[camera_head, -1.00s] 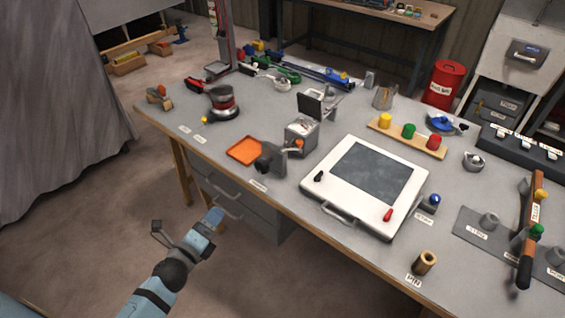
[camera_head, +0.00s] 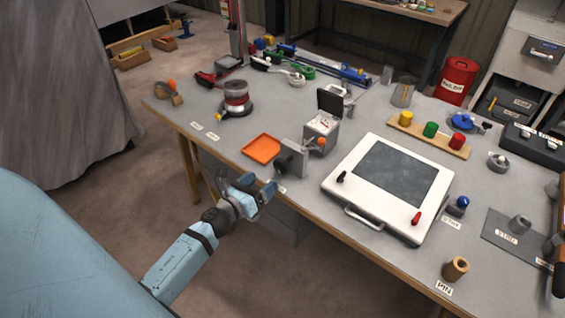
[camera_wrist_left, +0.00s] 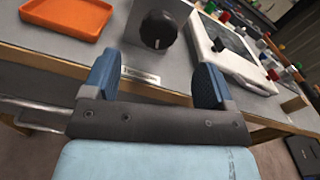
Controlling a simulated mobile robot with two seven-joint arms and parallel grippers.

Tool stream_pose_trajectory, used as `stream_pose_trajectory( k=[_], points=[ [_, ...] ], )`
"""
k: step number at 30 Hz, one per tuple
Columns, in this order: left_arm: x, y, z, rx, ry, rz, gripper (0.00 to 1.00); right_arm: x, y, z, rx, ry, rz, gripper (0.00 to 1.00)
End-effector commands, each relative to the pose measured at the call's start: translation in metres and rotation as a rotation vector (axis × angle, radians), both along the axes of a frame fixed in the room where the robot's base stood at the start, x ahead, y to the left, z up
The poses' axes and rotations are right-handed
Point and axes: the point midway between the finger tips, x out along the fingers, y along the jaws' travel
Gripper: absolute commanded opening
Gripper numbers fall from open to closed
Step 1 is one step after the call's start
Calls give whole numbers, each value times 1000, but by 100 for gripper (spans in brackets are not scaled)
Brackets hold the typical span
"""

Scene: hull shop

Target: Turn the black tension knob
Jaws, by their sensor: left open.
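The black tension knob (camera_head: 283,165) sits on the front face of a grey bracket (camera_head: 294,155) near the bench's front edge. In the left wrist view the knob (camera_wrist_left: 157,30) is large and round, with a small pale mark, ahead of the fingers. My left gripper (camera_head: 258,186) is just off the front edge, to the lower left of the knob. In the left wrist view the gripper (camera_wrist_left: 157,68) is open, its blue fingers wide apart with nothing between them. The knob lies beyond the fingertips, apart from them. My right gripper is in neither view.
An orange tray (camera_head: 261,149) lies left of the bracket. A white panel box (camera_head: 340,192) with a front handle stands to its right. A grey box with a raised dark lid (camera_head: 330,102) is behind. The wooden bench edge and a drawer handle (camera_wrist_left: 35,115) are close to the gripper.

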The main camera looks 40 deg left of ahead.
Motion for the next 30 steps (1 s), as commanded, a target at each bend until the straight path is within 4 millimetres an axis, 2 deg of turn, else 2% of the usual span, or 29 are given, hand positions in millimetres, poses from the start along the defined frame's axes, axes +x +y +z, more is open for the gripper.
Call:
stream_pose_trajectory(
  k=[1, 6, 12, 18, 26, 28, 30],
  points=[
    [13, -1, 4, 1, -2, 0, 79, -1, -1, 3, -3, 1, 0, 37],
    [49, -4, 3, -1, -1, 0, 79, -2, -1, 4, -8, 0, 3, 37],
    [80, -6, 1, -3, 0, 1, 79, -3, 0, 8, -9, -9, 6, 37],
    [93, -7, 0, -3, 1, 1, 79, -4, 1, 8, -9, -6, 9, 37],
    [94, -7, 0, -2, 1, 1, 79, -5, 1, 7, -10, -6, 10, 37],
    [94, -7, 0, -2, 1, 1, 67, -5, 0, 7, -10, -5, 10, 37],
    [94, -7, 0, -2, 1, 1, 51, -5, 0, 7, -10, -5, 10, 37]
  ],
)
